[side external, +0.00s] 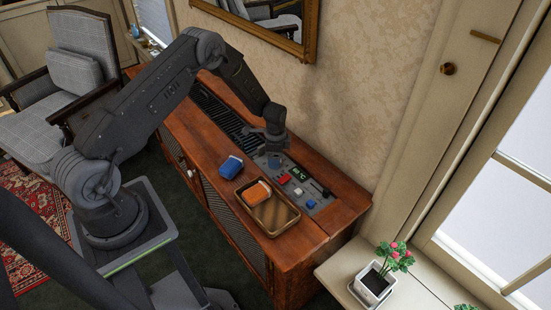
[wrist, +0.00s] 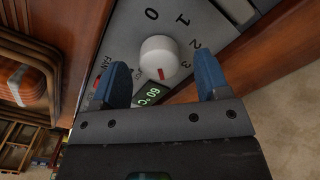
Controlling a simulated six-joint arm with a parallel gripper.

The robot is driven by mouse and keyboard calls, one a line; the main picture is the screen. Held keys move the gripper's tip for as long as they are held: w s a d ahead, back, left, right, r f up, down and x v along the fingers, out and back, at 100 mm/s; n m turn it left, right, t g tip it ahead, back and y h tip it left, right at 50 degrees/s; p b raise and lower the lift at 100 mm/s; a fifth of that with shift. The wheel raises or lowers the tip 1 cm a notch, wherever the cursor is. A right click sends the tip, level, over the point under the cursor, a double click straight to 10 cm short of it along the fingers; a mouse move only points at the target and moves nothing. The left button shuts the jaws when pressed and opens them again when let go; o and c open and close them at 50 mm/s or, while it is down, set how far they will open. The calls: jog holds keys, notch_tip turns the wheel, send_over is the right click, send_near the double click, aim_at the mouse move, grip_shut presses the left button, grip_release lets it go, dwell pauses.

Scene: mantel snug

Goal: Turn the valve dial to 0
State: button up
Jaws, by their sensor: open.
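The valve dial (wrist: 158,52) is a round white knob on a grey panel (wrist: 125,28), with the numbers 0, 1, 2 and 3 printed around it. Its red mark is on the side nearest my gripper, facing away from the 0 and past the 3. My gripper (wrist: 161,61) is open, with one blue finger to each side of the dial in the wrist view; I cannot tell whether they touch it. In the side external view my gripper (side external: 274,156) is low over the panel and hides the dial.
The panel also carries a green display (wrist: 149,96) and a red button (side external: 284,179). The patterned wall (side external: 365,70) rises behind.

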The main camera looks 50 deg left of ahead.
jog(key=shift+f, duration=0.65)
jog(key=shift+c, duration=0.5)
jog(key=c, duration=0.8)
